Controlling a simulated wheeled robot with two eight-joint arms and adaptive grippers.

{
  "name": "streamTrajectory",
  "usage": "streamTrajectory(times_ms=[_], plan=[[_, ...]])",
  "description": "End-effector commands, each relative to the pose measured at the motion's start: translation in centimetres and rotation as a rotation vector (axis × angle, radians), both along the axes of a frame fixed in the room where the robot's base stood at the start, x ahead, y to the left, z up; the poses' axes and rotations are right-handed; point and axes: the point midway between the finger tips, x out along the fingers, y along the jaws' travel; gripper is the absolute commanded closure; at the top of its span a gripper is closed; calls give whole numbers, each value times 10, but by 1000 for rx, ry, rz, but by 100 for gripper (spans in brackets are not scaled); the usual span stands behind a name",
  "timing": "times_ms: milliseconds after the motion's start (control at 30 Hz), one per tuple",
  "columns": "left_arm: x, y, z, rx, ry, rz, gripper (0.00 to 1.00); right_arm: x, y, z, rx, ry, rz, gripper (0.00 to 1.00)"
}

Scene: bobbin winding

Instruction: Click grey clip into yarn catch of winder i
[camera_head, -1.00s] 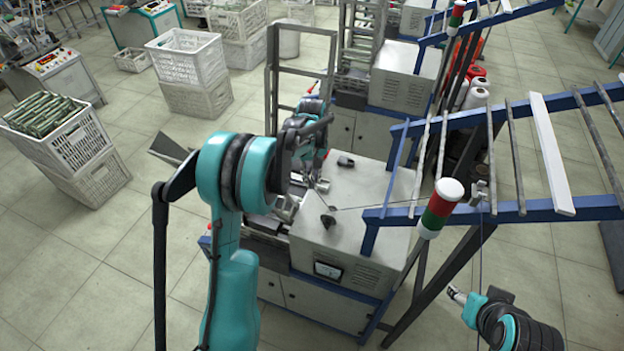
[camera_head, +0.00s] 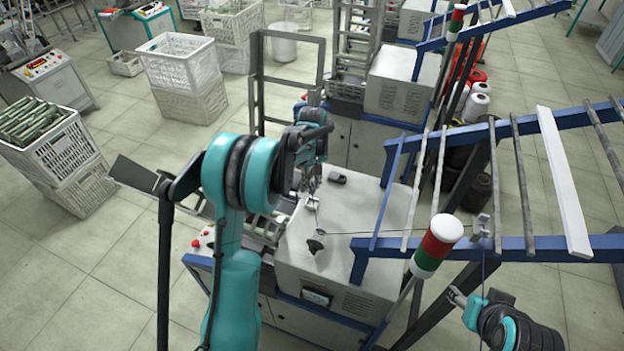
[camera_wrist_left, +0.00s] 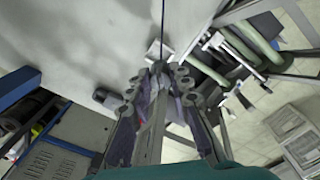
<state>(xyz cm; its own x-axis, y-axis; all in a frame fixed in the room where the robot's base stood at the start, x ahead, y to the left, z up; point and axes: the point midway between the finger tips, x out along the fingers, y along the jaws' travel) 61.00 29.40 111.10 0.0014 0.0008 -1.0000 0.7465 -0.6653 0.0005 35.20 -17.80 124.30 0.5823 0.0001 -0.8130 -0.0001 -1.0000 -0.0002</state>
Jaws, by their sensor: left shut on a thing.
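My left gripper (camera_head: 310,194) is over the left part of the light grey top of the winder (camera_head: 345,215). It also shows in the left wrist view (camera_wrist_left: 160,72), with its fingers closed together at the tips. A small pale piece, seemingly the grey clip (camera_wrist_left: 156,48), is at the fingertips; its outline is partly hidden. A thin dark yarn (camera_wrist_left: 164,22) runs from the tips. In the head view the yarn (camera_head: 345,233) passes a dark guide (camera_head: 316,243) and goes right to the creel. I cannot make out the yarn catch. My right gripper (camera_head: 457,296) is at lower right, its fingers too small to judge.
The blue creel frame (camera_head: 450,245) and a red-green signal lamp (camera_head: 437,245) stand right of the winder. A small black object (camera_head: 337,178) lies on the winder top. White crates (camera_head: 62,150) stand at left. The floor between is clear.

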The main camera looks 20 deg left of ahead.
Motion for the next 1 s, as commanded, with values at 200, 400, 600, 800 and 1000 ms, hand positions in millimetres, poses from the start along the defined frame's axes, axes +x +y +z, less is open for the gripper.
streamTrajectory(times_ms=[200, 400, 600, 800, 1000], plan=[[0, 0, -26, 0, 0, 0, 100, 0, 0, -14, 0, 0, 0, 46], [0, 0, -24, 0, 0, 0, 100, 0, 0, -13, 0, 0, 0, 46], [0, 0, -29, 0, 0, 0, 100, 0, 0, -17, 0, 0, 0, 46], [0, 0, -36, 0, 0, 0, 100, 0, 0, -22, 0, 0, 0, 46], [0, 0, -42, 0, 0, 0, 100, 0, 0, -27, 0, 0, 0, 46]])
